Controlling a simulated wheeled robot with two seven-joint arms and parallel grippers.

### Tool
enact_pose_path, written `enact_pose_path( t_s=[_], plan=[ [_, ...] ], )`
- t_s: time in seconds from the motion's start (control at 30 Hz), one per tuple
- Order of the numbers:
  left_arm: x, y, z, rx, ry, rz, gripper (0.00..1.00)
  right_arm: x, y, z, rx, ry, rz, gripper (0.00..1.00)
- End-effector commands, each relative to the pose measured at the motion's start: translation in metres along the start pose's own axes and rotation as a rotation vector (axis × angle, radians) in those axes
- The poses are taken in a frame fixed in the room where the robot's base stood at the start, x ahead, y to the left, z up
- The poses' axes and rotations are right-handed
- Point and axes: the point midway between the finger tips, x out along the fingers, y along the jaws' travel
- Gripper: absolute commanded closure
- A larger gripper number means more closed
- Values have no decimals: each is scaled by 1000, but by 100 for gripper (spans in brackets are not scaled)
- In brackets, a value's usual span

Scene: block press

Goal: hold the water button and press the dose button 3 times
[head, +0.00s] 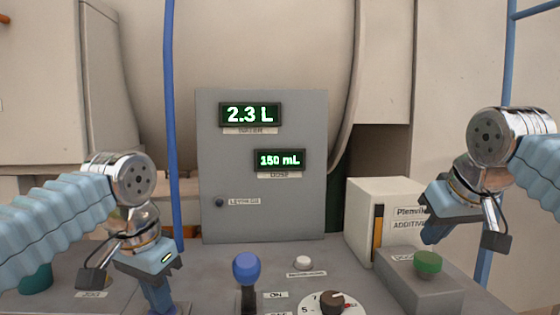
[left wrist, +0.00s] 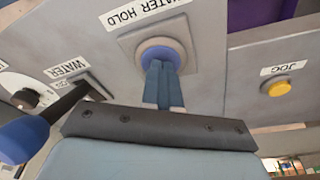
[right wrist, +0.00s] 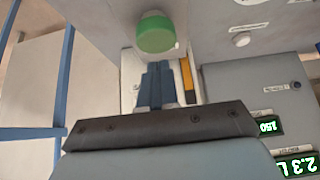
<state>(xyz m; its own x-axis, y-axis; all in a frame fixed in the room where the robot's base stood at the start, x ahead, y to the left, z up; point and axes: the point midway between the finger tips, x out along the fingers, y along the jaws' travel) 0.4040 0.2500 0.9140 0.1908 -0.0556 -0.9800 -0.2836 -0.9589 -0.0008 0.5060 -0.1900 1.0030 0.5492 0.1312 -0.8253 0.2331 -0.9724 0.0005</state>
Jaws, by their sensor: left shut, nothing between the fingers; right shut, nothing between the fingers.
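The water button is a round blue button (left wrist: 160,56) on a panel labelled WATER HOLD in the left wrist view. My left gripper (left wrist: 163,84) is shut, with its fingertips at the button's face; the head view shows this gripper (head: 160,300) at the bottom left, where the button is hidden. A green button (head: 428,262) tops a grey box at the right; its label is too small to read, but it seems to be the dose button. My right gripper (head: 434,236) is shut above it. In the right wrist view the fingers (right wrist: 156,82) look apart from the green button (right wrist: 155,34).
The water display (head: 250,115) reads 2.3 L and the dose display (head: 279,160) reads 150 mL. A blue-knobbed lever (head: 246,268), a small white button (head: 303,262) and a dial (head: 332,301) stand between the grippers. A yellow JOG button (left wrist: 278,88) is near the left gripper.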

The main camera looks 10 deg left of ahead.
Motion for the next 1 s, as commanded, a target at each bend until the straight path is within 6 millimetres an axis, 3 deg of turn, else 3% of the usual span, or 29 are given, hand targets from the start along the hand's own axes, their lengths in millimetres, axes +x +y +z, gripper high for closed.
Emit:
enact_pose_path(
  t_s=[0.5,1.0],
  plan=[
    [1,0,0,0,-1,0,100,-36,-1,-25,-1,1,-1,100],
    [-6,0,-2,0,0,0,100,-38,0,-26,0,0,-1,100]
  ],
)
